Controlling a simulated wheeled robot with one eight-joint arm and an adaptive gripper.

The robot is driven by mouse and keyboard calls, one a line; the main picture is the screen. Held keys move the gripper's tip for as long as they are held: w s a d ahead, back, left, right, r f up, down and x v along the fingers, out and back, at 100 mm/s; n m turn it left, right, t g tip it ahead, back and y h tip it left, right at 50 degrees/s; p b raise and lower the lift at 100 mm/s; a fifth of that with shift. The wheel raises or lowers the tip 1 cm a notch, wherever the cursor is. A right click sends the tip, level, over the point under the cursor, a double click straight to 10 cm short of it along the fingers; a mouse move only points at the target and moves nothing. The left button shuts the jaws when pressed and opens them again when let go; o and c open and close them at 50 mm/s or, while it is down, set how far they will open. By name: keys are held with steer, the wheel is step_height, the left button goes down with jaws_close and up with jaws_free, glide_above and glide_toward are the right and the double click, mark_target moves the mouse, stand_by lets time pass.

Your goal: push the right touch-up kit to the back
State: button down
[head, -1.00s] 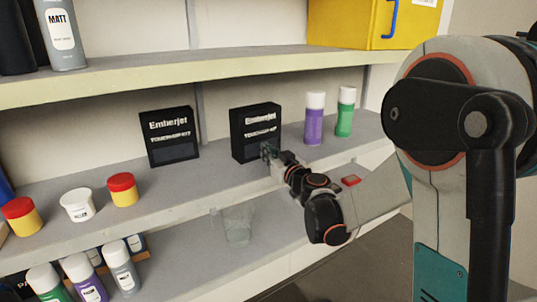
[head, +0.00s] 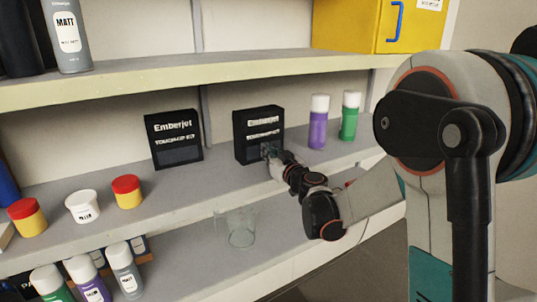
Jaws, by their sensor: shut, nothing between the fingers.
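The right touch-up kit (head: 258,129) is a black upright box with white "Emberjet" lettering, standing on the middle shelf. The left touch-up kit (head: 174,138), a matching black box, stands to its left near the back wall. My gripper (head: 267,152) is shut and empty, its tip at the lower front face of the right kit. It appears to touch the box, though the exact contact is too small to tell. The gripper hides a small lower part of that face.
Purple (head: 318,123) and green (head: 350,116) spray cans stand to the right of the right kit. Yellow-red jars (head: 127,192) and a white tub (head: 82,207) sit at the shelf's front left. The upper shelf (head: 200,70) hangs above; a clear beaker (head: 238,228) is below.

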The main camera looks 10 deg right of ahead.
steer(key=shift+x, duration=0.95)
steer(key=shift+w, duration=0.25)
